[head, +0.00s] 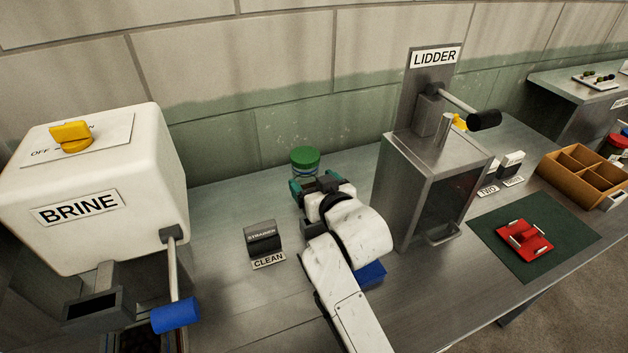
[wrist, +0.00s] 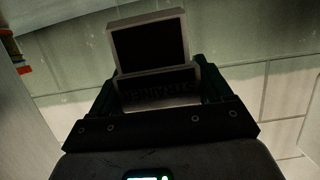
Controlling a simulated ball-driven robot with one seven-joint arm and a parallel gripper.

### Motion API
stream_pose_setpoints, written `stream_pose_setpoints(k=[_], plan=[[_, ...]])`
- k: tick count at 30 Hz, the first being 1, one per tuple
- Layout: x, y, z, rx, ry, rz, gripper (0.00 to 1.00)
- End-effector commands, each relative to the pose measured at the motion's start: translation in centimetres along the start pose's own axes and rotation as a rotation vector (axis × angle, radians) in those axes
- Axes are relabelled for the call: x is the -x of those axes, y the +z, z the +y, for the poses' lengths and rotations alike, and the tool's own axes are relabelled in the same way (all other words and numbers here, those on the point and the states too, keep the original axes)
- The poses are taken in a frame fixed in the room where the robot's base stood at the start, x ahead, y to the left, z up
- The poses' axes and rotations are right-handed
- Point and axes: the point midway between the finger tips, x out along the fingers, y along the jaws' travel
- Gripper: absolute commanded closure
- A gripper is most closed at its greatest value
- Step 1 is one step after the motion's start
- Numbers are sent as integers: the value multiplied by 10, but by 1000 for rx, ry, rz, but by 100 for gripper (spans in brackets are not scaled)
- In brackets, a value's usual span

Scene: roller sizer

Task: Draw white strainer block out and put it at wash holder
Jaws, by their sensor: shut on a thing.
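My gripper (head: 318,184) is over the counter, left of the LIDDER machine, largely hidden by my own wrist in the head view. In the wrist view, my gripper (wrist: 160,92) is shut on a strainer block (wrist: 150,42), which has a pale frame, a dark panel and dim lettering on its lower part between the fingers. The block is hidden in the head view. A dark grey holder (head: 262,238) lettered STRAINER stands behind the CLEAN label (head: 268,261). I cannot make out a label for the wash holder.
A green-lidded jar (head: 305,161) stands just behind my gripper. The LIDDER machine (head: 415,185) is close on the right, the BRINE tank (head: 95,190) on the left. A blue thing (head: 370,274) is partly behind my arm.

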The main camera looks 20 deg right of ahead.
Motion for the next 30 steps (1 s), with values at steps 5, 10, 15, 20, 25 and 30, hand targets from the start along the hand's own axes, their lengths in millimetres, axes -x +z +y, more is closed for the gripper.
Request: stream_pose_setpoints(k=[5, 10, 15, 20, 25, 30], plan=[[-5, 17, 0, 0, 0, 1, 52], [-7, 22, 0, 0, 0, 2, 52], [-7, 22, 0, 0, 0, 2, 52], [-7, 23, 0, 0, 0, 1, 52], [-7, 23, 0, 0, 0, 1, 52], [-7, 22, 0, 0, 0, 1, 52]])
